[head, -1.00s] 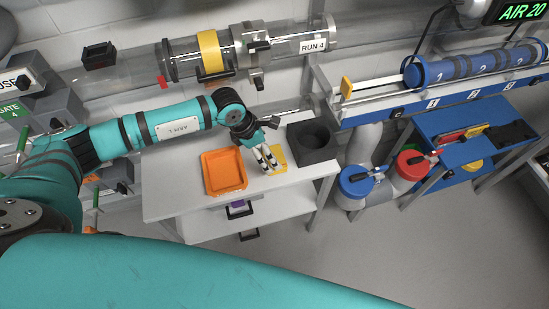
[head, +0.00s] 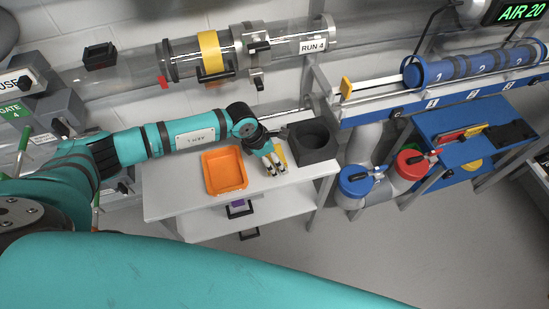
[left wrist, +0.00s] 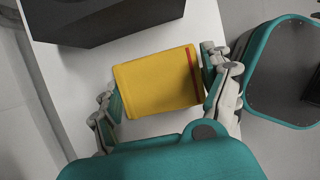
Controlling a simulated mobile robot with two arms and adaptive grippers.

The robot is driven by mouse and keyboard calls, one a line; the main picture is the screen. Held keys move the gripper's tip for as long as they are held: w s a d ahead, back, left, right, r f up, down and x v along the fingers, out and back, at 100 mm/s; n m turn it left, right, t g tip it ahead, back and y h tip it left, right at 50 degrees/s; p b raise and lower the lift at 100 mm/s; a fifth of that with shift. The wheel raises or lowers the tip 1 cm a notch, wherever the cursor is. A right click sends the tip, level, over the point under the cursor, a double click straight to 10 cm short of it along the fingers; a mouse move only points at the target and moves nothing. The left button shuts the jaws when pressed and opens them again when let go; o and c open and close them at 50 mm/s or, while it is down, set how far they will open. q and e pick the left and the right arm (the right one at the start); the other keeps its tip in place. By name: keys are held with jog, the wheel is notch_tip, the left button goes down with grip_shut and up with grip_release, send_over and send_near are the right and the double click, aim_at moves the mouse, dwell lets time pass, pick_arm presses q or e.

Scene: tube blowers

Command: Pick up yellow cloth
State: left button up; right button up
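The yellow cloth (left wrist: 158,83) is a folded pad with a red stripe near its right end. It lies on the white cart top and fills the space between my left gripper's fingers (left wrist: 157,77) in the left wrist view. The fingers are spread, one side at each end of the cloth; whether they touch it I cannot tell. In the head view a strip of the cloth (head: 283,154) shows beside my left gripper (head: 276,170), which partly hides it. My right gripper is not in view.
An orange tray (head: 208,180) sits left of the gripper on the white cart top (head: 168,195). A dark block with a round hole (head: 323,156) stands close on the right; it also shows in the left wrist view (left wrist: 105,22). Clear tubes run along the wall behind.

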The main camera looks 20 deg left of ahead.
aim_at(279, 155)
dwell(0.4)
pick_arm(q)
jog(key=shift+r, duration=0.6)
notch_tip(279, 155, up, 2)
jog(key=shift+r, duration=0.2)
jog(key=s, duration=0.5)
jog(key=s+r+b, duration=0.1)
jog(key=s, duration=1)
jog(key=shift+a+r+b, duration=0.2)
jog(key=shift+a+b, duration=0.1)
jog(key=shift+b, duration=0.1)
